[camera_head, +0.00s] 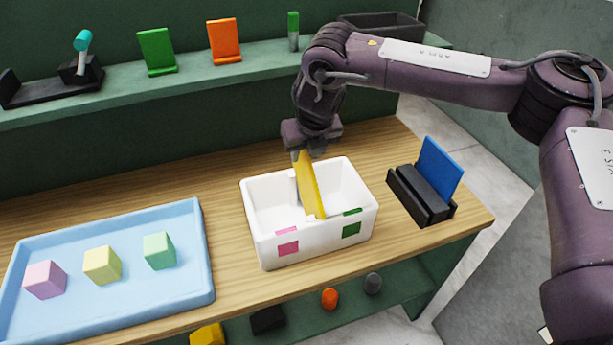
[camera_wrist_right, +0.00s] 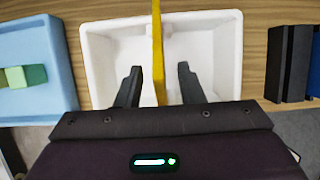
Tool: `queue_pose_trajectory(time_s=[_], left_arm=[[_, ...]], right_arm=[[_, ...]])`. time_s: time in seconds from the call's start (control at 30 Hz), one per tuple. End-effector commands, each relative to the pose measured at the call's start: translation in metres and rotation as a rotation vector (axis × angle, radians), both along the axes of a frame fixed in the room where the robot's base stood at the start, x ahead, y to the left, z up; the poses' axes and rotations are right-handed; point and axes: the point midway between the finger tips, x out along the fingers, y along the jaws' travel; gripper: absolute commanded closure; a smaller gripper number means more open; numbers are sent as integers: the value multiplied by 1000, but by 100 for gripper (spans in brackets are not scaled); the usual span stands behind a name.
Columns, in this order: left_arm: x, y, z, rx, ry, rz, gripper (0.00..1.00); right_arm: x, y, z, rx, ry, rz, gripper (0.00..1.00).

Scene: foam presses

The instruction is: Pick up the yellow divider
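The yellow divider (camera_head: 310,186) stands upright in the white bin (camera_head: 312,250), near its middle, splitting it into two sides. My right gripper (camera_head: 304,158) is above the bin at the divider's far upper end. In the right wrist view the divider (camera_wrist_right: 158,50) runs between the two fingers of my right gripper (camera_wrist_right: 158,85). The fingers are apart, with a gap on each side of the divider. The divider's lower edge is hidden inside the bin. My left gripper is not in view.
A light blue tray (camera_head: 190,285) with pink, yellow and green blocks lies left of the bin. A black holder (camera_head: 417,197) with a blue panel (camera_head: 440,165) stands to its right. A shelf (camera_head: 190,75) behind carries several items.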

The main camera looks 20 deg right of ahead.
Motion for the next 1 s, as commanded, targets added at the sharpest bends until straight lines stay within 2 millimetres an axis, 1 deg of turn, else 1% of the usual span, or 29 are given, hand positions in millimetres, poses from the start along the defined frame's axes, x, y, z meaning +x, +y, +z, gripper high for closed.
queue_pose_trajectory(time_s=[0.03, 0.13, 0.33, 0.6, 1.0], left_arm=[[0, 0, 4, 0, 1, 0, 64], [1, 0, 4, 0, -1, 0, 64], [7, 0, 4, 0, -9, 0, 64], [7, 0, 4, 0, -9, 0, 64], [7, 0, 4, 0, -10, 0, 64]], right_arm=[[1, 0, -5, -2, 3, -1, 65], [4, 0, -10, -1, 1, -1, 65], [4, 0, -11, -1, 0, 0, 65], [4, 0, -11, 0, 0, -1, 100], [4, 0, -11, -1, 0, -1, 100]])
